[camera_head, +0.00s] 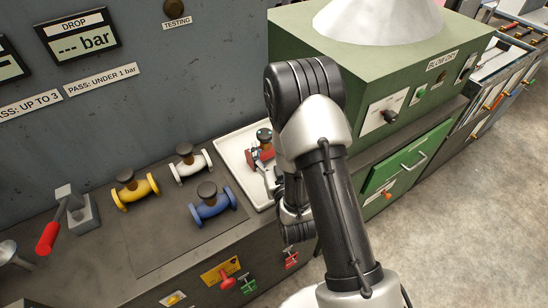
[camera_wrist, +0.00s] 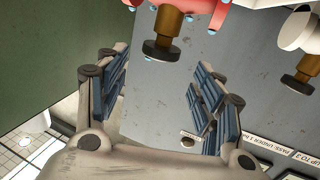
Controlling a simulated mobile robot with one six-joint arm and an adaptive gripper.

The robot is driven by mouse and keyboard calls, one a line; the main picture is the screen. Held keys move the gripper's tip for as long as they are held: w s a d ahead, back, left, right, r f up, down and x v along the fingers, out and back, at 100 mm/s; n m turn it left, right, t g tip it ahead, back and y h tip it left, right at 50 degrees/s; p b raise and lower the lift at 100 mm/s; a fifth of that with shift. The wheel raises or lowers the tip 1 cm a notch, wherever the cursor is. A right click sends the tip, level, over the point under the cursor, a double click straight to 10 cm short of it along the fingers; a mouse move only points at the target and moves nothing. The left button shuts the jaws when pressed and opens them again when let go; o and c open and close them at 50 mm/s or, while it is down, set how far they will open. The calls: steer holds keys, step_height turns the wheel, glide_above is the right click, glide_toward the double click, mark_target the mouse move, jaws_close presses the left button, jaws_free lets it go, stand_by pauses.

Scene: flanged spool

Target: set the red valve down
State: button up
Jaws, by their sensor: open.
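The red valve (camera_head: 262,152) is at the white tray (camera_head: 229,153), its dark round knob on top; my arm hides part of it in the head view. In the wrist view the red valve (camera_wrist: 185,12) is cut off by the top edge, its brass stem and dark knob pointing down the picture. My gripper (camera_wrist: 156,80) is open, with a blue-padded finger on either side and nothing between the pads. The knob lies ahead of the gap, apart from both fingers. In the head view the fingers are mostly hidden behind my arm.
Yellow (camera_head: 134,190), white (camera_head: 190,166) and blue (camera_head: 212,206) valves stand on a dark mat left of the tray. A red-handled lever (camera_head: 53,230) is at the far left. A green cabinet (camera_head: 375,75) rises close on the right; a grey wall stands behind.

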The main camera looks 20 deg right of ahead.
steer(key=s+r+g+p, duration=0.1)
steer(key=s+r+g, duration=0.2)
steer(key=r, duration=0.3)
steer(key=s+r+g, duration=0.2)
steer(key=r+g, duration=0.2)
steer(key=r, duration=0.2)
steer(key=s+r+g, duration=0.3)
steer(key=s, duration=0.9)
steer(key=s+r+g, duration=0.3)
steer(key=s+r, duration=0.1)
steer(key=s, duration=0.8)
steer(key=shift+s+d, duration=0.25)
steer(key=shift+s, duration=0.15)
